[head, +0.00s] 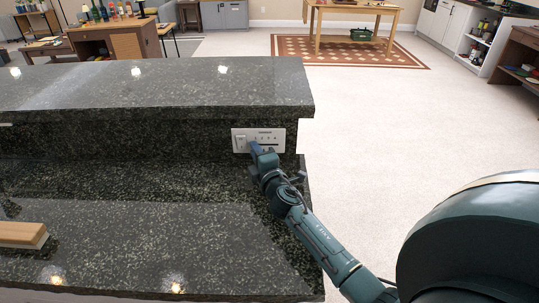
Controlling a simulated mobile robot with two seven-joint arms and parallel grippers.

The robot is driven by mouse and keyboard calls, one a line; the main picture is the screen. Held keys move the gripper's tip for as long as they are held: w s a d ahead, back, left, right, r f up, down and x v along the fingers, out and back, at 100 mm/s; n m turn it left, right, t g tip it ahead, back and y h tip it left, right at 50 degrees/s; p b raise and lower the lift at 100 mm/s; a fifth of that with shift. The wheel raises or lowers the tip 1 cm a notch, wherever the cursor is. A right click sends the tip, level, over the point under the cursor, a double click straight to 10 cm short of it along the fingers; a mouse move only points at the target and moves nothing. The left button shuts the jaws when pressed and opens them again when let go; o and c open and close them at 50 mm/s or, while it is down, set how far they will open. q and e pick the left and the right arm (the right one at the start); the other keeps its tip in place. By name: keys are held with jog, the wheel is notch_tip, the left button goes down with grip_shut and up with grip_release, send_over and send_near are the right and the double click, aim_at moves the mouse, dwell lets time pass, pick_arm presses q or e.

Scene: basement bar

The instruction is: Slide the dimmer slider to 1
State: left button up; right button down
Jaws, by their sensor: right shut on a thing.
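A white dimmer panel (278,136) is set in the upright dark granite face of the bar, near its right end. It has a switch at its left, a row of small marks and a dark horizontal slot below them. My right gripper (256,150) is at the lower left part of the panel, in front of the slot's left end. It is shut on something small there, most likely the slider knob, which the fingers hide. The slider's exact position cannot be read. My left gripper is not in view.
A raised granite ledge (150,88) runs above the panel. The lower granite counter (140,240) is mostly bare, with a wooden block-like brush (22,235) at far left. Open carpet (400,130) lies to the right.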

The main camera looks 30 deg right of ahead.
jog(key=c, duration=1.3)
grip_release()
jog(key=shift+w+a, duration=0.1)
jog(key=shift+a, duration=0.05)
jog(key=s, duration=0.4)
jog(key=s+a, duration=0.1)
jog(key=s, duration=0.3)
jog(key=s+b, duration=0.1)
jog(key=s, duration=0.3)
jog(key=shift+a+f, duration=0.1)
jog(key=shift+a, duration=0.3)
jog(key=shift+s+a, duration=0.1)
jog(key=shift+s, duration=0.45)
